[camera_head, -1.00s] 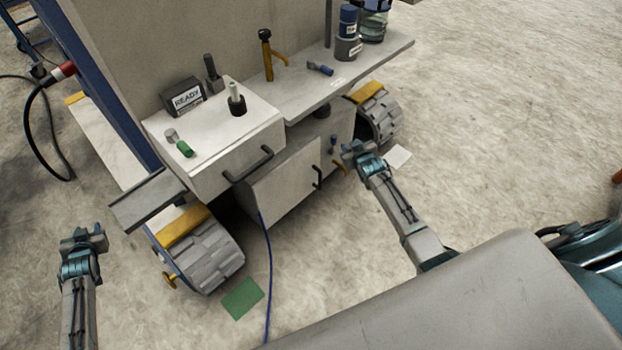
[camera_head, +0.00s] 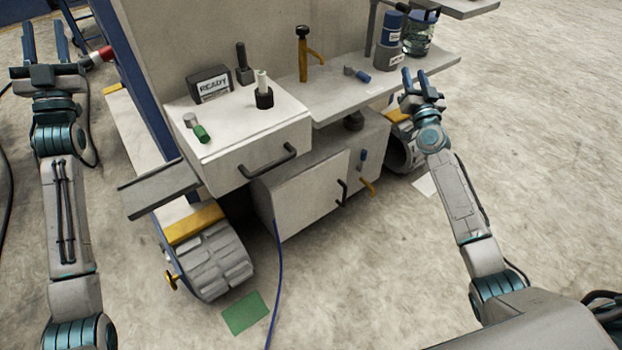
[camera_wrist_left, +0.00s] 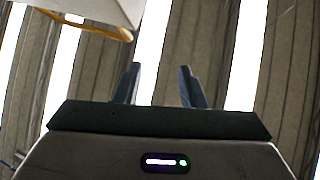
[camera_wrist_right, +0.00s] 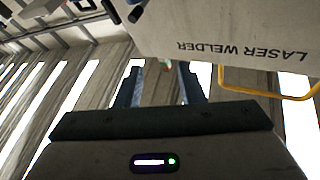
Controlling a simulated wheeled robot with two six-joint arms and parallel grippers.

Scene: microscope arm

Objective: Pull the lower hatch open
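The lower hatch (camera_head: 305,198) is a pale grey door low on the cabinet, under the drawer (camera_head: 262,152). Its front appears closed, and a dark upright handle (camera_head: 342,192) sits near its right edge. My left gripper (camera_head: 45,42) is raised at the far left, open and empty, well away from the cabinet; its fingers also show apart in the left wrist view (camera_wrist_left: 159,85). My right gripper (camera_head: 416,82) is raised to the right of the hatch handle, near the shelf's right end, open and empty; its fingers also show apart in the right wrist view (camera_wrist_right: 160,82).
A tracked wheel (camera_head: 215,262) stands left of the hatch. A blue cable (camera_head: 278,290) hangs in front. The floor (camera_head: 380,270) before the hatch is mostly clear.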

